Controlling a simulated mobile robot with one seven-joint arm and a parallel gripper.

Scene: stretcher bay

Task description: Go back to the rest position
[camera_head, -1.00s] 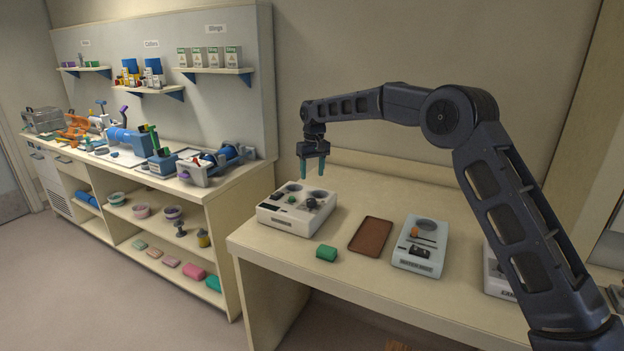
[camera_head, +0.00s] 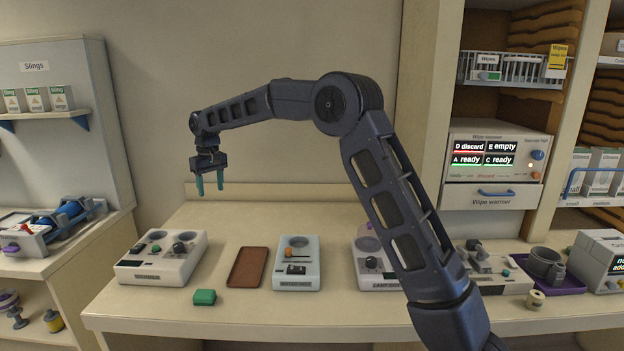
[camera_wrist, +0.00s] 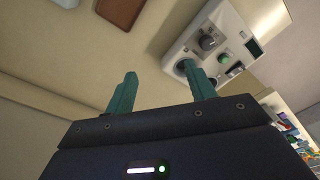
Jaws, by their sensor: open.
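My gripper (camera_head: 209,184) hangs at the end of my raised arm, above the back left part of the counter (camera_head: 215,318). Its two teal fingers point down and stand apart, with nothing between them. In the wrist view my gripper (camera_wrist: 162,90) shows empty fingers. A white device with knobs (camera_wrist: 215,45) lies beyond the right finger there. In the head view this white device (camera_head: 150,268) sits on the counter at the left, below my gripper and apart from it.
A green block (camera_head: 204,297), a brown tray (camera_head: 247,267) and a pale blue device (camera_head: 296,277) lie on the counter. My arm partly hides another white device (camera_head: 371,272). A wipes warmer (camera_head: 493,165) stands at the right. A purple tray (camera_head: 560,286) holds grey cups. Slings shelf (camera_head: 45,114) is left.

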